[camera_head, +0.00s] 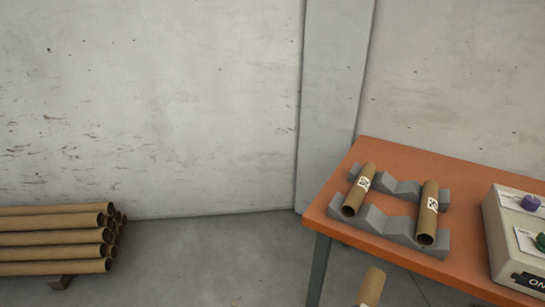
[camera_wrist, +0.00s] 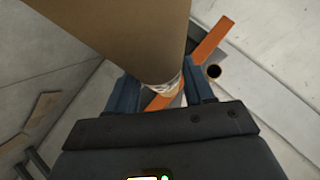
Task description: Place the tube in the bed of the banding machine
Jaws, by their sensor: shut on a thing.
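In the wrist view my gripper (camera_wrist: 162,92) is shut on a brown cardboard tube (camera_wrist: 125,30). The tube rises large between the two dark blue fingers and shows a white marking near its lower end. In the head view the upper end of a tube (camera_head: 370,287), seemingly the held one, shows at the bottom edge, in front of the orange table (camera_head: 400,158); my gripper is out of that view. I cannot pick out the banding machine for certain. Grey notched cradles (camera_head: 400,222) on the table form a bed with several notches.
Two labelled tubes lie in the cradles, one at the left (camera_head: 357,192) and one at the right (camera_head: 428,215); the middle notches are empty. A beige control box (camera_head: 505,247) with purple and green knobs stands at the right. Stacked tubes (camera_head: 55,240) lie at far left.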

